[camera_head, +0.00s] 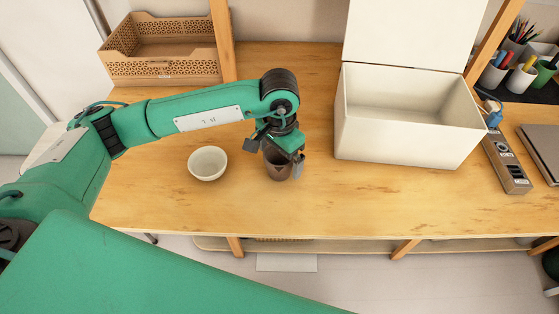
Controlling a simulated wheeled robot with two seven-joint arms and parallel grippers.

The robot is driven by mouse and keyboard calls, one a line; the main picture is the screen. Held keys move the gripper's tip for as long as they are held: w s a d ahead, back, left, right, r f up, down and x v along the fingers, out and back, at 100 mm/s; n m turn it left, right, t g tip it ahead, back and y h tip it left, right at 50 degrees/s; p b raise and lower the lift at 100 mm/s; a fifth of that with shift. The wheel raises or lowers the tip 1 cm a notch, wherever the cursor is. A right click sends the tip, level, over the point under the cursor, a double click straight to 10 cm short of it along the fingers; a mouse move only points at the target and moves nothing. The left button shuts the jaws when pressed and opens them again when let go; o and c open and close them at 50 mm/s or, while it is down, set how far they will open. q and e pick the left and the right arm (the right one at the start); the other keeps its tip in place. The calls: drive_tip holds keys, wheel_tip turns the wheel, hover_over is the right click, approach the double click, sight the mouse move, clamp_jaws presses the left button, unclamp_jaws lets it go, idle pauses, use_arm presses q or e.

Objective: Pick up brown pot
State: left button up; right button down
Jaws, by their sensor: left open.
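The brown pot (278,172) stands upright on the wooden table, a little left of the white box. My left gripper (281,158) is right above and around the pot's upper part, pointing down. It is open, with one finger showing at the pot's right side. The gripper hides the pot's rim and part of its top, and I cannot tell whether the fingers touch it. My right gripper is not in view.
A white bowl (208,163) sits left of the pot. An open white box (405,145) with a raised lid stands to the right. A brown perforated tray (160,70) is at the back left. A power strip (506,163) lies far right. The front table edge is clear.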

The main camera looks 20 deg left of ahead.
use_arm(q)
drive_tip(key=shift+f, duration=0.6)
drive_tip(key=c, duration=1.2)
drive_tip(key=shift+r, duration=0.15)
